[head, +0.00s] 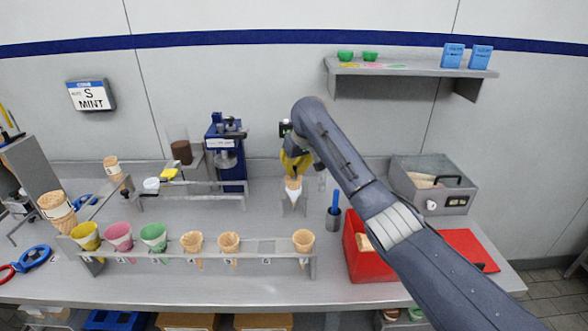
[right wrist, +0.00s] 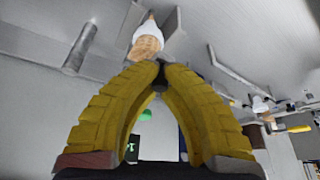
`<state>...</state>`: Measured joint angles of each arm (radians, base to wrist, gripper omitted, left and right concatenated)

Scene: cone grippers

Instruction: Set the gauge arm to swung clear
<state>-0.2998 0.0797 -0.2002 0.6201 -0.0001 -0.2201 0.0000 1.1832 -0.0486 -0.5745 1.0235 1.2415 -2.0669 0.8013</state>
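No part is clearly marked as the gauge arm. A long thin grey bar (head: 200,184) crosses the back left of the counter in front of the blue press; I cannot tell whether it is the gauge arm. My right gripper (head: 294,176) has yellow fingers pointing down above a white-wrapped cone (head: 294,194) at a small clear stand. In the right wrist view the fingertips (right wrist: 160,68) come together right at the rim of this cone (right wrist: 148,42). No cone wall shows clearly between the tips. My left gripper is out of view.
The blue press (head: 226,155) stands behind, left of my right gripper. A cone rack (head: 190,258) runs along the front with several cones and coloured cups. A red bin (head: 358,268), a grey box (head: 440,205) and a blue-handled tool in a cup (head: 333,218) stand to the right.

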